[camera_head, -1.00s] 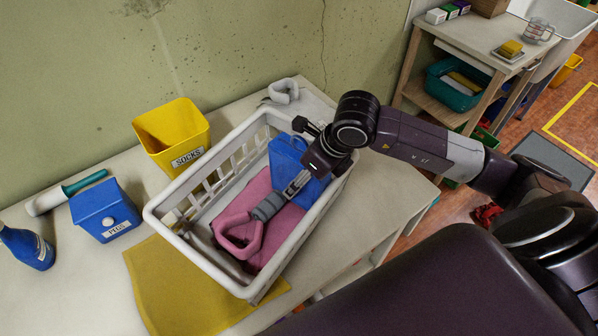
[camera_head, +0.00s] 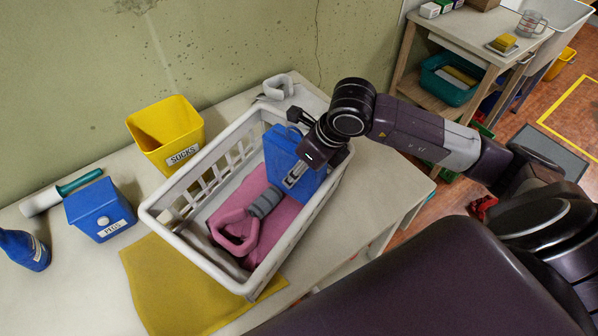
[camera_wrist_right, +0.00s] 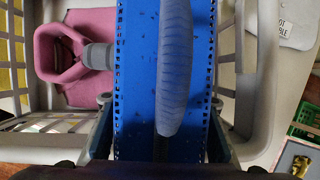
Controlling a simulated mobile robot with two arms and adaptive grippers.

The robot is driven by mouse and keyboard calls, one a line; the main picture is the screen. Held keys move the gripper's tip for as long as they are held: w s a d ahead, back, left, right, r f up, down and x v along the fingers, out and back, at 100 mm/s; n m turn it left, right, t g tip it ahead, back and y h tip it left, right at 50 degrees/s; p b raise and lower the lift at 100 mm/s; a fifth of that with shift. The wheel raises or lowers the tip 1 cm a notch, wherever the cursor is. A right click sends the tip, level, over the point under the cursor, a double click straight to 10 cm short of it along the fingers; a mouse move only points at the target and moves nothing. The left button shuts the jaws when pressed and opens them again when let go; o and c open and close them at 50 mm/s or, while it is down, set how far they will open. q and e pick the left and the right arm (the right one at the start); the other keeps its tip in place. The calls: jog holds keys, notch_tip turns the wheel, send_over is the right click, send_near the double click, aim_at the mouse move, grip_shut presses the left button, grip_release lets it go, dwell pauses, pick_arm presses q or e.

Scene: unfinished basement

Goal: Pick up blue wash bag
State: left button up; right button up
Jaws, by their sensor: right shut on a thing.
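The blue wash bag (camera_head: 281,150) stands on edge at the right end of the white laundry basket (camera_head: 205,268). My right gripper (camera_head: 296,148) reaches in from the right and is shut across the bag. In the right wrist view the bag (camera_wrist_right: 136,75) fills the space between the two fingers of the gripper (camera_wrist_right: 161,102), with a grey-blue rounded strip along its top. I cannot tell whether the bag's bottom is clear of the basket contents. My left gripper is not in view.
A yellow socks bin (camera_head: 160,130) and blue pegs box (camera_head: 97,207) stand to the left. A wooden table (camera_head: 470,45) is at the upper right.

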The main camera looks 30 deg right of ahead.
notch_tip(320, 180, up, 19)
jog(key=b, duration=0.2)
send_over(300, 134)
jog(key=shift+f, duration=0.1)
dwell(0.3)
dwell(0.8)
